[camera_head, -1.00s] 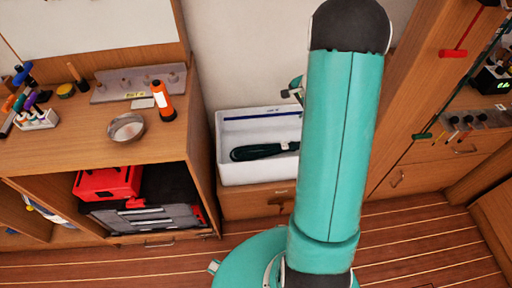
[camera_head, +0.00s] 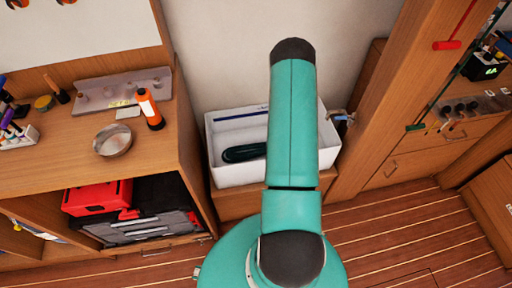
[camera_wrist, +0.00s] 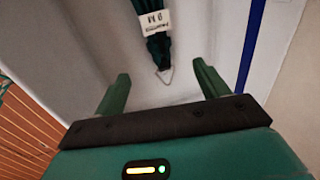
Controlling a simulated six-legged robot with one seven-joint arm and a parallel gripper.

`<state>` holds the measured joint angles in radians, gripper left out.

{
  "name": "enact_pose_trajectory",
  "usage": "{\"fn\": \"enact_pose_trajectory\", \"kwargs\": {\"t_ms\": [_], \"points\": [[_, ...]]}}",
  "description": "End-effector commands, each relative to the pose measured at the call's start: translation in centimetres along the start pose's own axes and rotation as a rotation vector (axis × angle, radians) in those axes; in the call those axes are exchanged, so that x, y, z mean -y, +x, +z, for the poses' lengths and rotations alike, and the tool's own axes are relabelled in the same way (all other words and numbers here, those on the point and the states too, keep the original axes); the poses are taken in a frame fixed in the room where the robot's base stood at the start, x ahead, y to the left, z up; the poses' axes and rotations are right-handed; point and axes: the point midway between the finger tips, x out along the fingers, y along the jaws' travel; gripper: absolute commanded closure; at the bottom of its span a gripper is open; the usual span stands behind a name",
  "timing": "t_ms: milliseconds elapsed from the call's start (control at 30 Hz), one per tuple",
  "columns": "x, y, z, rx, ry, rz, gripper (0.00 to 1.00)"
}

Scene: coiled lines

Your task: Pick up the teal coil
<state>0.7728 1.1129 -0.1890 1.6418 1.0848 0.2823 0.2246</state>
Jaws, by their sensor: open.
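The teal coil (camera_head: 245,153) is a dark teal bundle lying in a white open box (camera_head: 222,172) in the head view. My arm hides part of the box and perhaps the coil's right end. In the wrist view the coil (camera_wrist: 155,45) hangs in from the top edge, with a white tag marked 9 M and a thin metal hook at its near end. My gripper (camera_wrist: 161,70) is open, its two green fingers apart. The hook shows between the fingertips in the picture, and nothing is gripped. I cannot tell the depth between them.
A blue strip (camera_wrist: 252,50) runs along the white surface right of the fingers. A wooden bench with a metal dish (camera_head: 113,140) and an orange torch (camera_head: 149,109) stands left of the box. A wooden post (camera_head: 385,100) rises on the right.

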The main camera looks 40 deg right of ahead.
Motion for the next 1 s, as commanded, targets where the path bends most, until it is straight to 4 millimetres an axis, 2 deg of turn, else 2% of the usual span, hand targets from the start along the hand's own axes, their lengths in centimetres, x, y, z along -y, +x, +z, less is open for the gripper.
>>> {"fn": "enact_pose_trajectory", "kwargs": {"t_ms": [400, 667, 1000], "points": [[-0.1, 6.8, -0.1, 0.001, -0.001, 0.001, 0.27], [0.0, 8.6, 0.2, 0.002, -0.002, 0.001, 0.27], [0.1, 12.7, 0.1, 0.002, -0.004, 0.000, 0.27]]}}
